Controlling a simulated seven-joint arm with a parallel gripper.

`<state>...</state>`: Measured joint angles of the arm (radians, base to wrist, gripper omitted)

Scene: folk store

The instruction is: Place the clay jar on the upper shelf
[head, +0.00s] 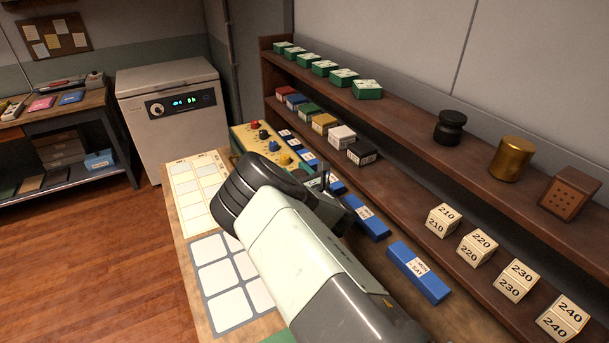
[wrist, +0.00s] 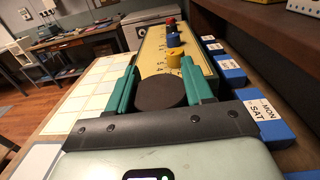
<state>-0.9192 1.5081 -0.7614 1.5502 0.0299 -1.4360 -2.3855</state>
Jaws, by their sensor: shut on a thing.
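My gripper (wrist: 161,92) has its two green fingers shut on a dark brown round thing (wrist: 160,94), seen nearly end-on in the wrist view. It looks like the clay jar, but only its round face shows. In the head view my own arm hides the held thing, and only a dark part of my gripper shows above the bench. The upper shelf (head: 405,126) runs along the wall at the right. It bears green boxes (head: 367,89) at its far end, then a black jar (head: 450,126), a brass canister (head: 511,159) and a brown box with holes (head: 571,196).
The upper shelf has a bare stretch between the green boxes and the black jar. The lower shelf holds coloured boxes (head: 324,124) and numbered blocks (head: 443,220). Blue labelled boxes (head: 418,272) line the bench. A yellow panel with coloured knobs (wrist: 180,52) stands just beyond my gripper.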

